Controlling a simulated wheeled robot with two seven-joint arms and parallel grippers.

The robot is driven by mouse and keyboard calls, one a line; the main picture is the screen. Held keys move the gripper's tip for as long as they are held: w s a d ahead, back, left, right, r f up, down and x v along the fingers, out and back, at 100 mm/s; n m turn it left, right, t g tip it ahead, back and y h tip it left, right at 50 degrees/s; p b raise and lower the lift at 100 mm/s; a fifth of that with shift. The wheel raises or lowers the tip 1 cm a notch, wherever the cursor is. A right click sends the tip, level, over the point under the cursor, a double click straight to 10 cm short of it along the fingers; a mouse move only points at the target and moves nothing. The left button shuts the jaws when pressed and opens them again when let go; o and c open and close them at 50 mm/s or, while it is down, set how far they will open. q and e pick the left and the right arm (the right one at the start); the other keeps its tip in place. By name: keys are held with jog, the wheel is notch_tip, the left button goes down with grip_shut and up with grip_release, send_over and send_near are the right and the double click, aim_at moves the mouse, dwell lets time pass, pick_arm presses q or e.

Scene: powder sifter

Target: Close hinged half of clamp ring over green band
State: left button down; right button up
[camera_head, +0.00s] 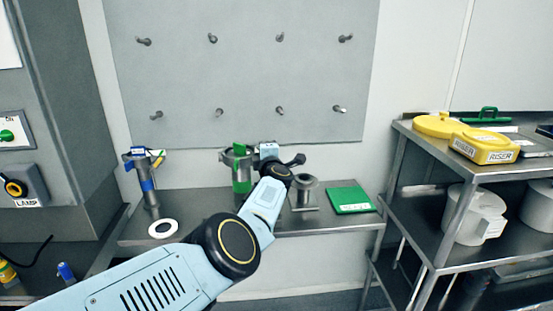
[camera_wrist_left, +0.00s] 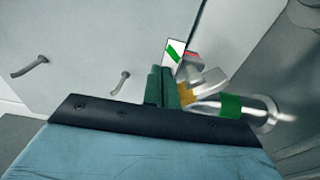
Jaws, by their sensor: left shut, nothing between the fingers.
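A metal tube with a green band (camera_head: 241,182) stands on the steel bench. A metal clamp ring (camera_head: 228,157) with a green marking is at its top. In the left wrist view the green band (camera_wrist_left: 231,105) wraps the tube, and silver clamp parts (camera_wrist_left: 208,84) and a brass-coloured piece (camera_wrist_left: 187,92) sit beside it. My left gripper (camera_wrist_left: 163,84) is shut and empty, its fingers close beside the clamp parts. I cannot tell whether they touch. The hinged half's exact angle is unclear. My right gripper is not in view.
On the bench (camera_head: 205,200) stand a blue-banded tube (camera_head: 150,188), a white ring (camera_head: 163,228), a metal flanged piece (camera_head: 305,192) and a green mat (camera_head: 349,199). A pegboard (camera_head: 240,70) rises behind. A shelf at right holds yellow parts (camera_head: 485,146).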

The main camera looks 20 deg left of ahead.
pick_arm(q)
jog(key=shift+w+a, duration=0.15)
jog(key=shift+w, duration=0.1)
jog(key=shift+y, duration=0.3)
